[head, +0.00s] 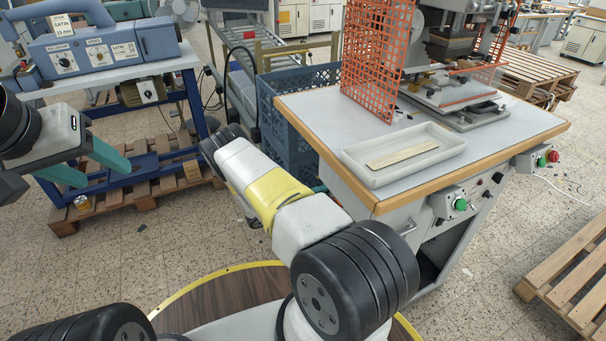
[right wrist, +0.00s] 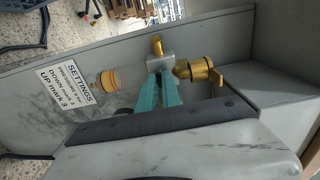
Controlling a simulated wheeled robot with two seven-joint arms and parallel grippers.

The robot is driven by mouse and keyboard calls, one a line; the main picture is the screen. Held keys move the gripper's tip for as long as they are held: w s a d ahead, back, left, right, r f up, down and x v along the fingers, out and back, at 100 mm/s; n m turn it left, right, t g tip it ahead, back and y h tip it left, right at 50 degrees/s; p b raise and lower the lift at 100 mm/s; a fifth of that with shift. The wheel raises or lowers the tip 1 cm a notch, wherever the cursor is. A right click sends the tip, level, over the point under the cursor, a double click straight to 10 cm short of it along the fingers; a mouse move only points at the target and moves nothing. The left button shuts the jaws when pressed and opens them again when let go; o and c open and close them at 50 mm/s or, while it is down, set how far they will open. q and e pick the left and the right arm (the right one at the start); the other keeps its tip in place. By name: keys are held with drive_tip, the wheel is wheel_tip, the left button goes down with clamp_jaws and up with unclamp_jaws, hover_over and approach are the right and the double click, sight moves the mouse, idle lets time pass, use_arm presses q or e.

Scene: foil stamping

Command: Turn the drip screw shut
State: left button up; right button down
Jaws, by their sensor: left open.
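In the right wrist view a grey metal block (right wrist: 160,62) carries brass fittings: a small upright brass piece (right wrist: 157,44) on top and a larger brass knob (right wrist: 199,70) to its right. I cannot tell for sure which is the drip screw. My right gripper (right wrist: 161,72) points at the block, its teal fingers close together, their tips at or just in front of it. Whether they hold anything is hidden. In the head view my right arm hides most of that gripper. My left gripper (head: 108,178) is open and empty at the left, fingers apart.
A clear bowl with amber rings (right wrist: 104,80) and a settings label (right wrist: 68,81) are left of the block. The press table (head: 300,107) holds a shallow tray (head: 355,160) and an orange guard (head: 378,50). Blue crates (head: 290,135) stand beside it. Pallets lie at right.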

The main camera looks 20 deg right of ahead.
drive_tip(key=shift+n, duration=9)
drive_tip(key=c, duration=1.8)
unclamp_jaws()
drive_tip(key=shift+a, duration=0.15)
